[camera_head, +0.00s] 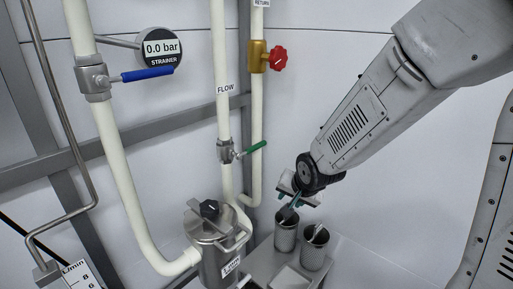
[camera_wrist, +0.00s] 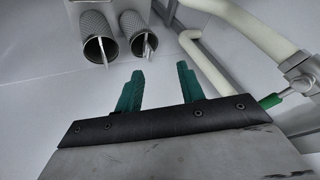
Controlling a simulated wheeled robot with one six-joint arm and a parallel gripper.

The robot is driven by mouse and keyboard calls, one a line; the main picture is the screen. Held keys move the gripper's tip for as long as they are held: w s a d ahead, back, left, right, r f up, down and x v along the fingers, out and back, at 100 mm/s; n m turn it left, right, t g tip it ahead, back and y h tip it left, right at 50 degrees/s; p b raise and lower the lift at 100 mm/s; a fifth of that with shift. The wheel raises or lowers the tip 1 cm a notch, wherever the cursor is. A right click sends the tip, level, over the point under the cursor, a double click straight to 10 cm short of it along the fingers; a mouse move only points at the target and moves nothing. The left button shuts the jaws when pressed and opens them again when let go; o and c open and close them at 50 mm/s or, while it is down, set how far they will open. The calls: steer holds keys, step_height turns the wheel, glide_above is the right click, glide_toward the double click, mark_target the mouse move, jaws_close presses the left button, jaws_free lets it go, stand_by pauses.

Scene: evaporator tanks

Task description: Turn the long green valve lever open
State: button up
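The green valve lever (camera_head: 253,149) sticks out to the right and slightly up from a metal valve body (camera_head: 225,151) on the pale pipe marked FLOW. In the wrist view the green lever (camera_wrist: 273,101) shows at the right edge, beside the valve body (camera_wrist: 301,76), partly cut off by my gripper. My gripper (camera_head: 287,206) is right of and below the lever in the head view, apart from it. In the wrist view its two green fingers (camera_wrist: 158,80) stand apart with nothing between them.
Two metal cups (camera_head: 286,231) (camera_head: 314,247) with things in them stand below my gripper. A lidded strainer (camera_head: 217,226) stands at lower left.

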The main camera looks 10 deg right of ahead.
steer(key=w+a+m+t+y, duration=0.1)
steer(key=w+a+m+t, duration=0.2)
steer(key=w, duration=0.4)
steer(key=m+t+y, duration=0.2)
steer(key=m+t, duration=0.3)
steer(key=t, duration=0.1)
glide_toward(258, 147)
steer(key=w, duration=0.3)
steer(key=x, duration=0.8)
steer(key=shift+a+f, duration=0.35)
jaws_close()
